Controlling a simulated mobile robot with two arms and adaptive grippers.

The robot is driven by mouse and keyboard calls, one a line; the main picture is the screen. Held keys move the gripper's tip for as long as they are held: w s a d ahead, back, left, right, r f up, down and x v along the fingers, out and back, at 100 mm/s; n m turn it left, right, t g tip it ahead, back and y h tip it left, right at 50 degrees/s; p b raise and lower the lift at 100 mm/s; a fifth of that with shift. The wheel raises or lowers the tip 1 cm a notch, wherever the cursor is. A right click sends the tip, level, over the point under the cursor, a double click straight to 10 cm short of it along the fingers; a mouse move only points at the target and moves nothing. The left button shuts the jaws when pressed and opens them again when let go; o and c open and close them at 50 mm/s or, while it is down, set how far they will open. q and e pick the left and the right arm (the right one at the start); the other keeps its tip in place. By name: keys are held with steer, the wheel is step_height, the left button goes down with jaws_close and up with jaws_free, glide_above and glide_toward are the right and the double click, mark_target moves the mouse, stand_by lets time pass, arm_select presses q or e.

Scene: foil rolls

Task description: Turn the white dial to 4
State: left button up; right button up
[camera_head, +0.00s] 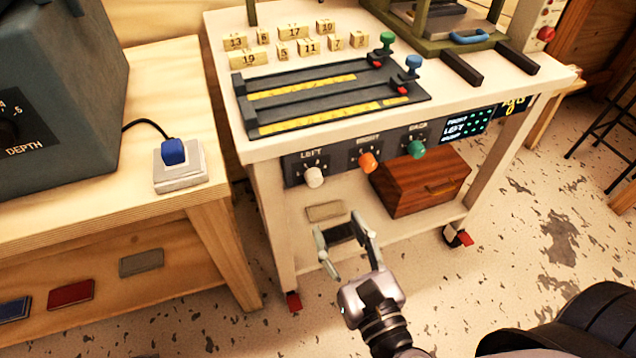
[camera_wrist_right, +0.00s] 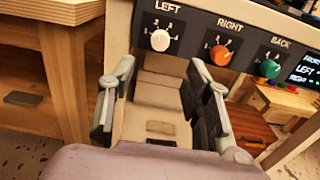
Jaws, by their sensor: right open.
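The white dial (camera_head: 314,177) sits under the LEFT label on the dark front panel of the white table. It also shows in the right wrist view (camera_wrist_right: 160,40), with small numbers around it; its exact setting is too small to read. My right gripper (camera_head: 342,226) is open and empty in front of the table, below and slightly right of the white dial, apart from it. In the right wrist view the two fingers (camera_wrist_right: 158,75) stand apart, with the dial above and between their tips. My left gripper is not in view.
An orange dial (camera_head: 367,162) and a green dial (camera_head: 415,149) share the panel, with a lit display (camera_head: 467,128) at right. A wooden box (camera_head: 425,184) stands on the lower shelf. A wooden bench (camera_head: 100,215) stands left. Numbered blocks (camera_head: 295,31) lie on the tabletop.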

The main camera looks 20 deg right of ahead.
mark_target(316, 184)
steer(key=w+p, duration=0.1)
steer(key=w, duration=0.8)
steer(key=shift+w+a, duration=0.15)
steer(key=shift+w, duration=0.1)
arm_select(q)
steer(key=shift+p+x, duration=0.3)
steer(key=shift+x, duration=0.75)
arm_select(e)
steer(key=shift+w, duration=0.6)
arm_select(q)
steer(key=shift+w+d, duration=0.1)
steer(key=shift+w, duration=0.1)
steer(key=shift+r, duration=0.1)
arm_select(e)
jaws_close()
